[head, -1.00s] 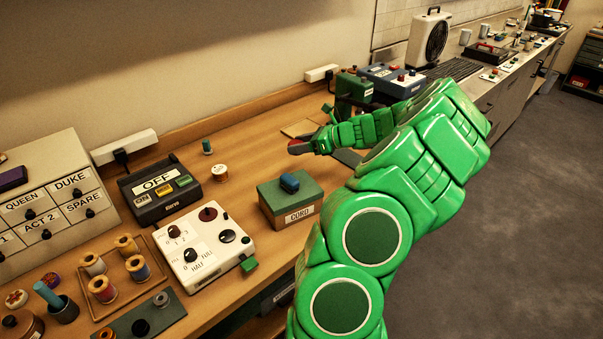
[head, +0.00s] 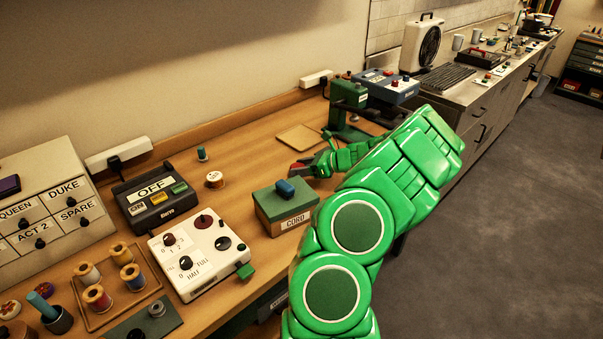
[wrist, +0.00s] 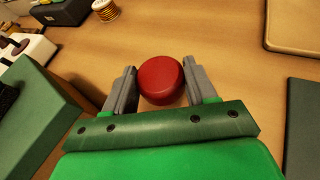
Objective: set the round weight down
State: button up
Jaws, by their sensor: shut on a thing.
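The round weight (wrist: 161,80) is a short red disc between my gripper's grey fingers in the wrist view. My gripper (head: 301,170) is shut on it, with a finger on each side. In the head view it is just behind the green CORD box (head: 287,208), over the bench, and the weight is mostly hidden by the fingers. Bare wood shows around the weight in the wrist view. I cannot tell whether its underside touches the bench.
The green box stands close at the left in the wrist view (wrist: 38,115). A flat tan board (head: 299,138) lies behind my gripper. A thread spool (head: 215,180) and a black OFF switch box (head: 156,200) are to the left. Bare wood lies between them and my gripper.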

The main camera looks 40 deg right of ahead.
jog(key=shift+f, duration=1.1)
jog(key=shift+f, duration=0.1)
jog(key=o, duration=1.3)
jog(key=shift+s+d+r, duration=0.1)
jog(key=shift+s+r, duration=0.1)
jog(key=v, duration=1.1)
jog(key=shift+s+d+r, duration=0.1)
jog(key=shift+s+d, duration=0.05)
jog(key=shift+s, duration=0.1)
